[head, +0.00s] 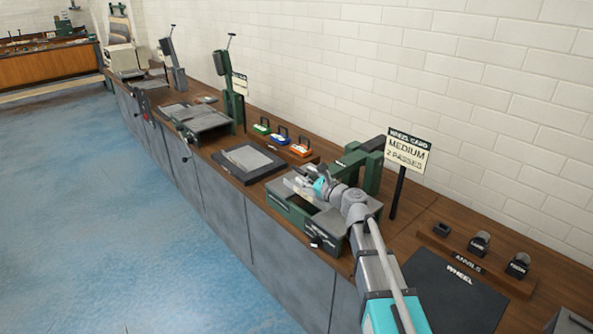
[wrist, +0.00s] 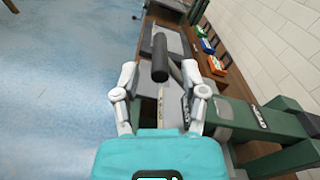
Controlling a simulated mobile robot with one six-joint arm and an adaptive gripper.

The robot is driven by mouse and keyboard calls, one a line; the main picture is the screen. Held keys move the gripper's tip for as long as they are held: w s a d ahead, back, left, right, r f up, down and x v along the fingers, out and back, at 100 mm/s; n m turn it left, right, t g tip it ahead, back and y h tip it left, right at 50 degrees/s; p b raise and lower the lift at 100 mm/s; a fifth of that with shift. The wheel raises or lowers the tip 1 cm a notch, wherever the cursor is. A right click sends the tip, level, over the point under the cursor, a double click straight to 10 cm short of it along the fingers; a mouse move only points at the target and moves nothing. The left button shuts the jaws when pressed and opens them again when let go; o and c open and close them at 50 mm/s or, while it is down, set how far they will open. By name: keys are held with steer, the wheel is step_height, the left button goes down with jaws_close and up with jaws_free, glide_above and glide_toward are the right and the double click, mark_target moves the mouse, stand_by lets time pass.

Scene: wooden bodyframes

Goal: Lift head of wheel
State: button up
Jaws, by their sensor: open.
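The wheel machine is a green frame (head: 372,172) with a grey-topped base on the wooden bench; part of its green frame also shows at the right in the wrist view (wrist: 255,118). My gripper (head: 308,181) is over the machine, and my arm hides part of it. In the wrist view my gripper (wrist: 160,80) is open, its two pale fingers apart. A dark cylinder, like a handle (wrist: 160,56), appears between and beyond the fingertips, with a gap on both sides. I see no contact. I cannot tell its exact depth. The wheel's head is not clearly visible.
A card sign (head: 406,152) reading "MEDIUM 2 PASSES" stands right of the machine. An anvils rack (head: 468,262) and a dark wheel mat (head: 450,295) lie nearer. A dark tray with a sheet (head: 249,160) and small coloured blocks (head: 281,141) sit beyond. The blue floor is clear.

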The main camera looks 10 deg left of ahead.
mark_target(291, 166)
steer(key=shift+x, duration=2.4)
jaws_close()
